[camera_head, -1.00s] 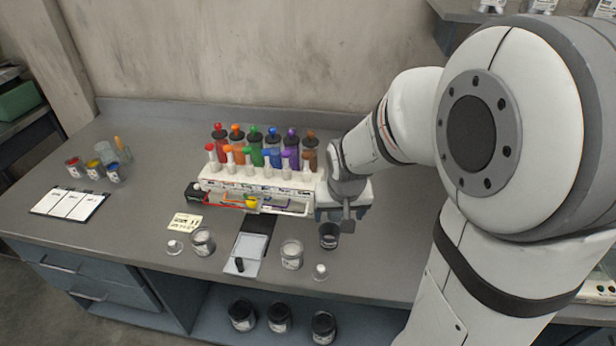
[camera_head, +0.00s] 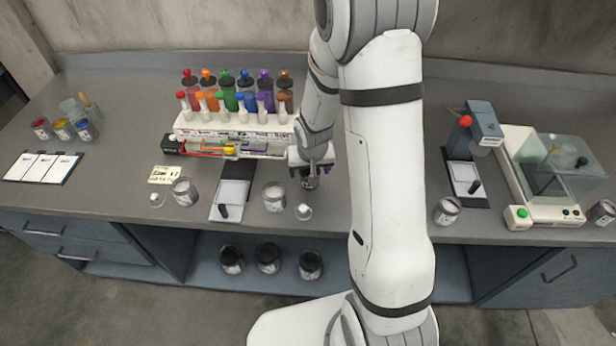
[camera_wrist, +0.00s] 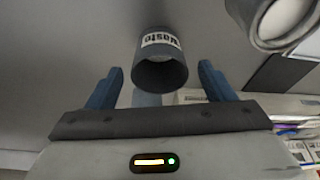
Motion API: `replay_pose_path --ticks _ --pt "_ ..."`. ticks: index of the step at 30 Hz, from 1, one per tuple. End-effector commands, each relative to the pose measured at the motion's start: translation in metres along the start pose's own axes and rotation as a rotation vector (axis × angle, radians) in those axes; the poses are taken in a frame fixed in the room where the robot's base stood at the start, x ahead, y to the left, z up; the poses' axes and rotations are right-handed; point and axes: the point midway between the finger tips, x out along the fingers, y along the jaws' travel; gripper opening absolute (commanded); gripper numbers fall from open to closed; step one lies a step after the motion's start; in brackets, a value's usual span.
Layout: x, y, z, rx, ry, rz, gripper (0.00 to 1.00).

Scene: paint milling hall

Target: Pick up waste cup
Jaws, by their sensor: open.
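The waste cup (camera_wrist: 161,68) is a dark grey cup with a white label reading "Waste", seen upside down in the wrist view. Its open mouth faces my gripper. My gripper (camera_wrist: 157,85) is open, with one blue finger on each side of the cup and a visible gap to both. In the head view the cup (camera_head: 310,182) stands on the bench near the front, partly hidden by my gripper (camera_head: 312,168), which is above it.
A rack of coloured bottles (camera_head: 236,135) is behind. A balance (camera_head: 550,175) and a stirrer-like device (camera_head: 472,150) stand at right.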

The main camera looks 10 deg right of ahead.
Motion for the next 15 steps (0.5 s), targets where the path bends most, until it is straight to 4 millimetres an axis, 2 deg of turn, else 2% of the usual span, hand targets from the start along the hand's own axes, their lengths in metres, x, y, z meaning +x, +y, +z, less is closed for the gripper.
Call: replay_pose_path --ticks 1,4,12,15 --pt "0.009 0.000 0.000 0.000 -0.001 0.001 0.76" --pt "0.017 0.000 0.000 0.000 -0.001 0.000 0.76" --pt "0.020 -0.001 0.000 0.000 0.001 0.000 0.76" --pt "0.020 -0.001 0.000 0.000 0.001 0.000 0.69"
